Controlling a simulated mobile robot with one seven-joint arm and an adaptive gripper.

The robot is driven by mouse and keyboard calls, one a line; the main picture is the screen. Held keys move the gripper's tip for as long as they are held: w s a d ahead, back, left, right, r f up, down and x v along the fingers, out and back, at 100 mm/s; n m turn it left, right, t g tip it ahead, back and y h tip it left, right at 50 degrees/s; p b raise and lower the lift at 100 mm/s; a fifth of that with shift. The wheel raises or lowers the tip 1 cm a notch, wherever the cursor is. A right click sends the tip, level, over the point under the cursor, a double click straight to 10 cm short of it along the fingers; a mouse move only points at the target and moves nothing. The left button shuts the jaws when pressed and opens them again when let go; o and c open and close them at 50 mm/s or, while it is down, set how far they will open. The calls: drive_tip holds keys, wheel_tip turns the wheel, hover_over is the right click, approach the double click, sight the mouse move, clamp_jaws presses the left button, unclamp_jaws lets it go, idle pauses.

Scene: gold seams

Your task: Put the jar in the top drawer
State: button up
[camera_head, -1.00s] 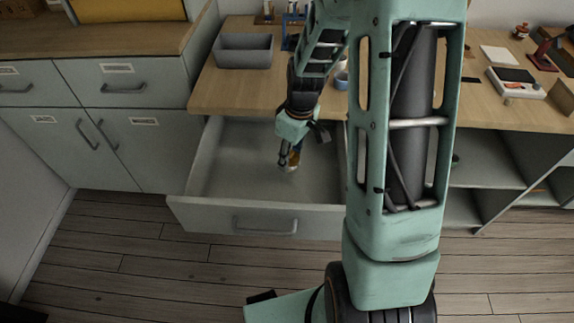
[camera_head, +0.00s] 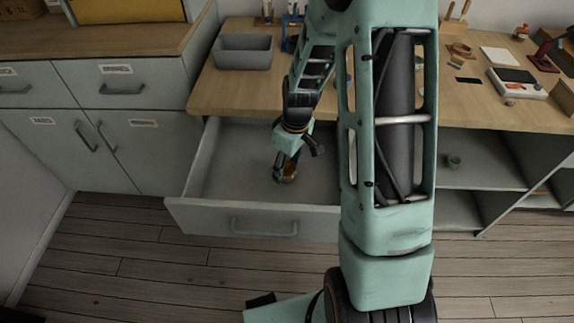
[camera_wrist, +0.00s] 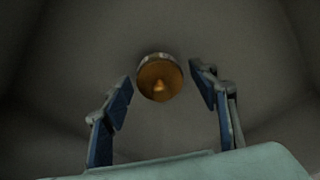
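The jar (camera_head: 290,169), with an amber body, is inside the open top drawer (camera_head: 205,217), low against its floor. In the wrist view the jar (camera_wrist: 160,77) shows end-on as a round amber shape with a pale rim. My gripper (camera_head: 281,169) reaches down into the drawer at the jar, partly covering it in the head view. In the wrist view my gripper (camera_wrist: 161,83) has its two blue-padded fingers spread, one on each side of the jar, with narrow gaps between. Whether the jar's base touches the drawer floor is hard to tell.
The wooden worktop (camera_head: 235,95) lies behind the drawer, with a grey bin (camera_head: 243,52) on it. A white scale-like device (camera_head: 517,82) stands at the right. Open shelves (camera_head: 485,172) are below the worktop. The rest of the drawer looks empty.

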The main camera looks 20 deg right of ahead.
sight(291, 170)
wheel_tip(291, 170, up, 12)
drive_tip(key=s+d+p, duration=0.1)
drive_tip(key=p, duration=0.1)
drive_tip(key=shift+r+p, duration=0.15)
drive_tip(key=shift+p, duration=0.2)
idle(0.5)
